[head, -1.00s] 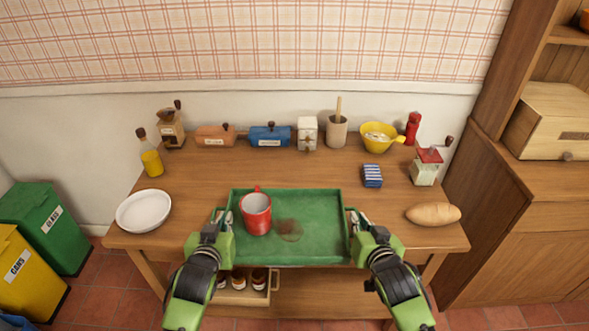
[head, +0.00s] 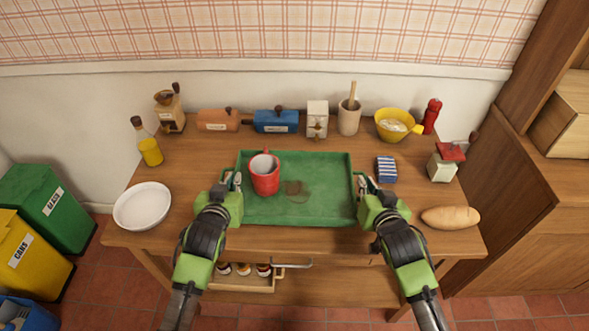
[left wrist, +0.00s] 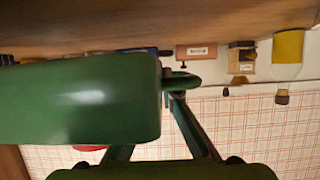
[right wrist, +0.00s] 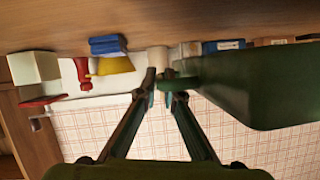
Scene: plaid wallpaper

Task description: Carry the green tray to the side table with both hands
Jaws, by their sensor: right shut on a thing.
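The green tray (head: 320,208) carries a red mug (head: 265,177) at its left and a brown patch near its middle. It appears level and looks held a little above the wooden table, whose surface shows past it in the wrist views. My left gripper (head: 232,184) is closed around the handle at the tray's left end, which shows in the left wrist view (left wrist: 183,80). My right gripper (head: 365,186) is shut on the handle at the right end. The tray wall (right wrist: 255,85) fills much of the right wrist view. I cannot tell which surface is the side table.
On the wooden table (head: 330,237), a white plate (head: 142,206) lies left and a bread loaf (head: 450,217) right. A striped blue item (head: 386,169) sits close to the tray's right. Several containers, including a yellow bowl (head: 396,124), line the back.

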